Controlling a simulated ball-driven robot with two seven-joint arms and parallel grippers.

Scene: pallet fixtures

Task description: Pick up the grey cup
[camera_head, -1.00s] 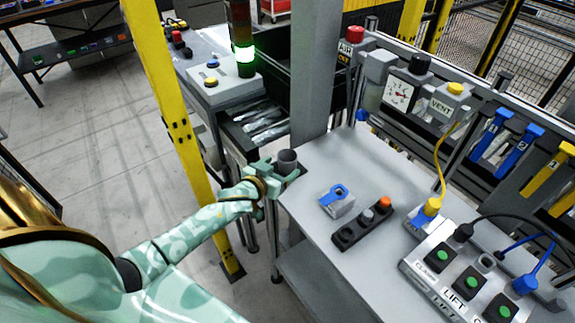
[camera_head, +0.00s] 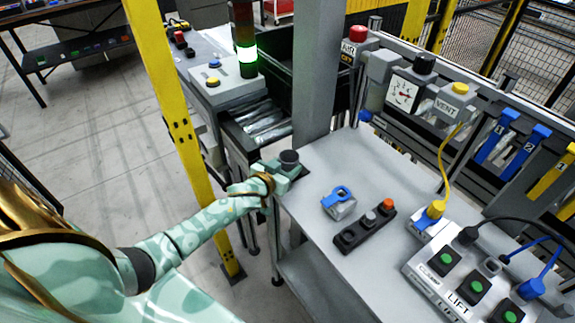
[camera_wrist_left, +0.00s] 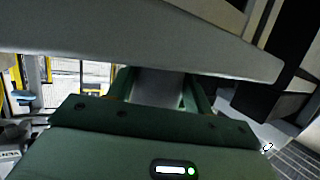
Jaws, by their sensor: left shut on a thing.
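The grey cup (camera_head: 288,160) is at the far left corner of the grey table (camera_head: 335,165) in the head view. My left gripper (camera_head: 283,168), pale green, is shut on it, coming in from the left. Its fingers hide the cup's lower part, so I cannot tell whether the cup touches the tabletop. In the left wrist view, a grey surface that looks like the cup (camera_wrist_left: 158,88) shows between the two dark green fingers. My right gripper is in neither view.
A blue-and-grey fixture (camera_head: 340,204) and a dark button strip (camera_head: 364,228) lie on the table.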

